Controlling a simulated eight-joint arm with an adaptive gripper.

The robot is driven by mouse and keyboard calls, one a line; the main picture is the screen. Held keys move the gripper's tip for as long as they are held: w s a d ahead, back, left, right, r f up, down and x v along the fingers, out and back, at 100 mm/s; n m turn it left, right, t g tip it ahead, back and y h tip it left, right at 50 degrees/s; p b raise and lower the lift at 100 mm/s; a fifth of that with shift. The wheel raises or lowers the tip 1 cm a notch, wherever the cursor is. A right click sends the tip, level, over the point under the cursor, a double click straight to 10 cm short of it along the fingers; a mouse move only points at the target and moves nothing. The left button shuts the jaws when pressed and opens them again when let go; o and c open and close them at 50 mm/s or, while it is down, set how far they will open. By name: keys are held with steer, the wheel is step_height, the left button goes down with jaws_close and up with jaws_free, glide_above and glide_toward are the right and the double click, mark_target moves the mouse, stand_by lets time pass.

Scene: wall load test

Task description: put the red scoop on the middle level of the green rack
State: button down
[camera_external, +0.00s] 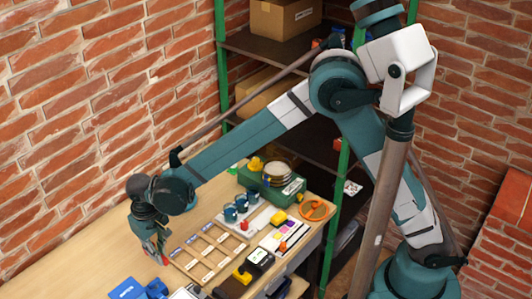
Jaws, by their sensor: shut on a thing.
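My gripper (157,256) points down at the left part of the wooden table, left of a wooden divided tray. It is shut on a red thing (151,249), probably the red scoop; only a small red part shows at the fingers, and its shape is mostly hidden. The green rack (222,62) stands in the corner behind the table, with green posts and dark shelves. A cardboard box stands on an upper shelf and another on the level below it. My arm hides part of the rack's shelves.
The table (75,262) is bare at the left. The divided tray (208,250), blue cups (240,203), a green case (272,185), an orange ring (314,210) and blue items (128,289) crowd its middle, right and front. Brick walls close in the left and back.

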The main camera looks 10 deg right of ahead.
glide_above(165, 275)
steer(key=shift+s+f, duration=0.1)
steer(key=shift+f, duration=2.5)
steer(key=shift+f+b, duration=0.5)
steer(key=shift+f, duration=1.35)
steer(key=shift+f, duration=0.15)
steer(key=c, duration=2.7)
jaws_free()
steer(key=shift+r, duration=0.2)
step_height(165, 275, up, 12)
steer(key=shift+f+p, duration=0.1)
steer(key=shift+p, duration=0.6)
